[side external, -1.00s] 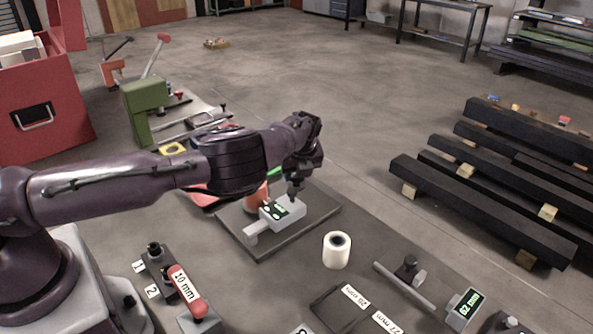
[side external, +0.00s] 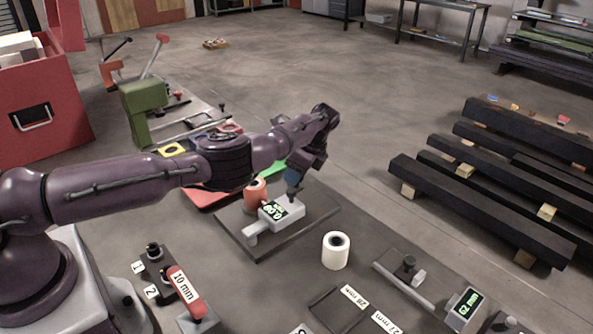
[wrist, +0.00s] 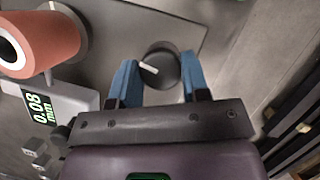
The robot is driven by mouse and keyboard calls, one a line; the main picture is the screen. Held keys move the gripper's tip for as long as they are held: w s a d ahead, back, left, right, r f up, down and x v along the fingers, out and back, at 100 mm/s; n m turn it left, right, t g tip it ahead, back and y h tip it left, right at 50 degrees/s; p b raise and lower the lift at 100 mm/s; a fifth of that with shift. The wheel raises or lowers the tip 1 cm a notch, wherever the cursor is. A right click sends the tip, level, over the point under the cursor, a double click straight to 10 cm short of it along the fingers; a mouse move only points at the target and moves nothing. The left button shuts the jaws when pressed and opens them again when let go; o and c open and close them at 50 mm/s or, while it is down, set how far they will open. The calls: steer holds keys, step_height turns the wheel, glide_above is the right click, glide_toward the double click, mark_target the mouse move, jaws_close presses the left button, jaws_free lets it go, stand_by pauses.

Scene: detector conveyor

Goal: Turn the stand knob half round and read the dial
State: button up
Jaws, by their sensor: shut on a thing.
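The stand is a dark flat plate (side external: 237,222) carrying a light grey gauge box (side external: 286,217). Its green-lit dial (side external: 279,211) also shows in the wrist view (wrist: 40,107) and reads 0.08 mm. The stand knob (wrist: 163,72) is a dark round knob with a white mark pointing to the left. My gripper (wrist: 159,62) is shut on the knob, with one blue finger at each side of it. In the side external view my gripper (side external: 293,189) is at the far right end of the box and hides the knob.
An orange cylinder (side external: 255,194) stands close behind the gauge box. A white roll (side external: 335,251) stands in front of the plate. A red-handled 10 mm gauge (side external: 187,290) lies at the lower left. Black beams (side external: 480,200) lie on the floor to the right.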

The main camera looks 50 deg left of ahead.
steer(key=shift+f+n, duration=0.1)
steer(key=shift+n, duration=0.5)
steer(key=o, duration=0.9)
steer(key=shift+v, duration=6)
steer(key=shift+w+a, duration=0.15)
